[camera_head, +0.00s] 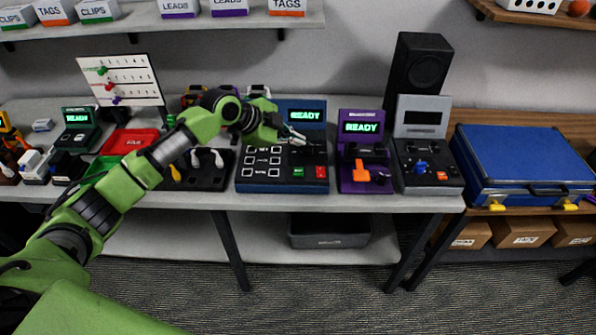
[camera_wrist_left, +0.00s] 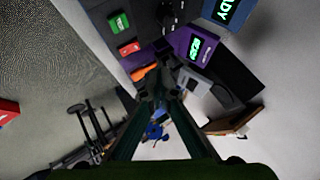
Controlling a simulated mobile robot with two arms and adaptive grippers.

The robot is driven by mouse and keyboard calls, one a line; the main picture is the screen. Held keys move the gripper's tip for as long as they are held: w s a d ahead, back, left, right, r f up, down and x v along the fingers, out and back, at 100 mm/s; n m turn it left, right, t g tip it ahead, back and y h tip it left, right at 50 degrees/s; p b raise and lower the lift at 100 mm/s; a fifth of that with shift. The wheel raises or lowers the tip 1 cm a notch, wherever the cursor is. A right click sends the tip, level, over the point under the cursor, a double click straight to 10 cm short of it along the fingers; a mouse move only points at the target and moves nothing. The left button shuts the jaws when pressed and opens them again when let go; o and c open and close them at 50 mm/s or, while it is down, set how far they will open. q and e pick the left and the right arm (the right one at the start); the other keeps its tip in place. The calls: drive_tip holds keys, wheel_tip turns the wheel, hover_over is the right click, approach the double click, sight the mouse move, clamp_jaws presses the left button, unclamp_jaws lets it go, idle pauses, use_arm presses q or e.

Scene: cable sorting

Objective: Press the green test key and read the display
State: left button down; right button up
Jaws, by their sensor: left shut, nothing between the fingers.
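The blue tester (camera_head: 283,182) stands on the bench, with its green key (camera_head: 298,172) and a red key (camera_head: 321,172) at the lower right of its panel. Its display (camera_head: 305,115) reads READY in green. My left gripper (camera_head: 293,137) is shut and empty, above the upper part of the blue tester's panel, just below the display and apart from the green key. In the left wrist view the shut fingers (camera_wrist_left: 158,88) point past the green key (camera_wrist_left: 119,22) and red key (camera_wrist_left: 129,48), which lie at the upper left. My right gripper is not in view.
A black speaker (camera_head: 417,75) is behind. A blue case (camera_head: 525,158) lies at the right. A dark tray (camera_head: 205,180) sits left.

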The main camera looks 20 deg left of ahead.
use_arm(q)
drive_tip(key=shift+f, duration=0.1)
drive_tip(key=b, duration=0.6)
hover_over(296, 173)
wheel_tip(296, 173, down, 8)
drive_tip(key=shift+w+r, duration=0.1)
drive_tip(key=shift+f+b, duration=0.4)
drive_tip(key=shift+f, duration=0.15)
idle(0.8)
